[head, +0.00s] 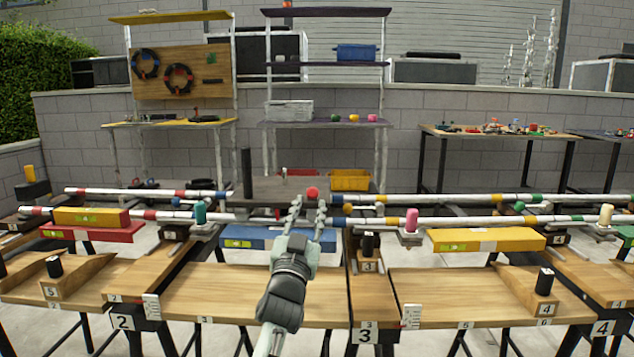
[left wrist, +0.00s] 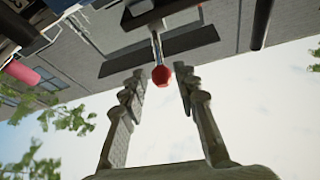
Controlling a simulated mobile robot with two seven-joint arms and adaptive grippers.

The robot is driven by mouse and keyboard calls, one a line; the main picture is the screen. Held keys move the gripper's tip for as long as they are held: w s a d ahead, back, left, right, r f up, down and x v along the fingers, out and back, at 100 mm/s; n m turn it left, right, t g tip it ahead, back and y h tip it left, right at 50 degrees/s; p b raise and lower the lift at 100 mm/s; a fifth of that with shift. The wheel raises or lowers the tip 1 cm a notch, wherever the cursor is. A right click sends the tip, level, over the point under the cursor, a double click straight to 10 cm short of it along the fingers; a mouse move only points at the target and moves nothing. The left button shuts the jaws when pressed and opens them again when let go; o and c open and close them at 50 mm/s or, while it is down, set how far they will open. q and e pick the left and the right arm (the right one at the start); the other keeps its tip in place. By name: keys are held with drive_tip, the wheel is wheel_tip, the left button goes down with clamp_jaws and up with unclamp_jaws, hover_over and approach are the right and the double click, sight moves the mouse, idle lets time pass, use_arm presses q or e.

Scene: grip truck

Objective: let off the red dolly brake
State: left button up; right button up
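The red dolly brake shows as a red knob (head: 312,192) near the middle of the head view, on a thin lever at the dolly's near side. The knob also shows in the left wrist view (left wrist: 161,76), in line with the gap between the fingers and beyond their tips. My left gripper (head: 309,207) is open and empty, its fingers pointing away from me toward the knob. In the head view the knob appears just above the fingertips; I see no contact. The lower part of the lever is hidden. My right gripper is not in view.
White rails with coloured bands (head: 450,221) run across on both sides. A blue spirit level (head: 255,238) lies behind the near wooden bench (head: 235,290). A dark upright post (head: 246,173) stands left of the knob, and a yellow bin (head: 350,180) sits to the right behind it.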

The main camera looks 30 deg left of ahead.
use_arm(q)
drive_tip(key=x, duration=0.9)
drive_tip(key=shift+w, duration=0.15)
drive_tip(key=shift+c, duration=0.4)
clamp_jaws()
drive_tip(key=shift+f, duration=0.1)
